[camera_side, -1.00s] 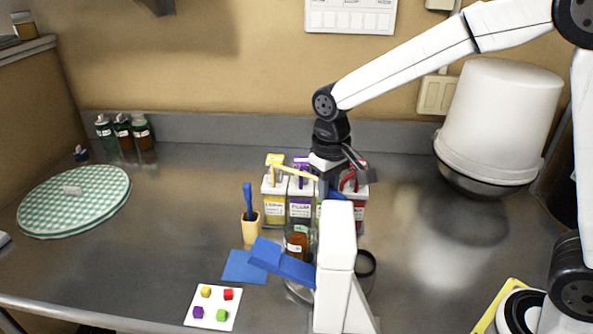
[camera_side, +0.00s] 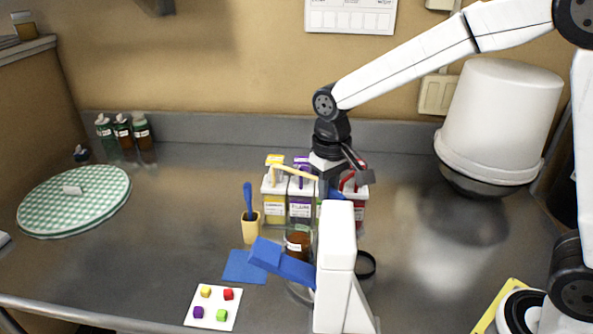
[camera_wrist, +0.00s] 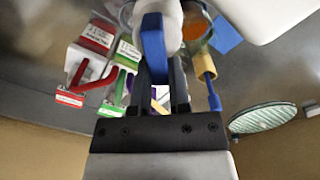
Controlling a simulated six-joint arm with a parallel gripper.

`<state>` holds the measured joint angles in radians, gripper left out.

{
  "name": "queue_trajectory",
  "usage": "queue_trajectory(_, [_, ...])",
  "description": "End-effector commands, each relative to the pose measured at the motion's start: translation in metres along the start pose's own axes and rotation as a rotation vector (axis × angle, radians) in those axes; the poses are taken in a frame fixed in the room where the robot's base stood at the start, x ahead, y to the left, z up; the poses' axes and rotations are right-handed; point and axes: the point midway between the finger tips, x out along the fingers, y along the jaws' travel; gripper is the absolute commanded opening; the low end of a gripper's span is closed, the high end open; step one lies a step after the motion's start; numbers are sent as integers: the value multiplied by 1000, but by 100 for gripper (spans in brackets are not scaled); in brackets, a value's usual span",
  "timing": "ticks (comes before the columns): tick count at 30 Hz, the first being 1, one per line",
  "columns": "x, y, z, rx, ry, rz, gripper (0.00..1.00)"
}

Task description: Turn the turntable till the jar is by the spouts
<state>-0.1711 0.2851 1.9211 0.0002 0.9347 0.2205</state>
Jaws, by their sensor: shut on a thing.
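My gripper (camera_wrist: 158,80) is shut on a blue handle (camera_wrist: 153,45), which stands out clearly in the wrist view. In the side view my gripper (camera_side: 331,186) is behind the white column (camera_side: 337,270), and its fingertips are mostly hidden. The jar (camera_side: 298,241) has amber contents and a white label; it stands upright just left of the column. It also shows in the wrist view (camera_wrist: 196,24). The spouted containers stand behind it: yellow (camera_side: 274,204), purple (camera_side: 300,205) and red (camera_side: 358,212), with a green one partly hidden. The turntable is mostly hidden around the column's base.
A beige cup with a blue brush (camera_side: 250,228), a blue mat (camera_side: 244,267) and a white card with coloured cubes (camera_side: 213,308) lie left.

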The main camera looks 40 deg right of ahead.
Motion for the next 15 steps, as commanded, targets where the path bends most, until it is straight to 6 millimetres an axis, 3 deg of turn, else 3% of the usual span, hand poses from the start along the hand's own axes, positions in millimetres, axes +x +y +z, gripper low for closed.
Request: queue_trajectory(15, [-1, 4, 0, 221, 0, -1, 0])
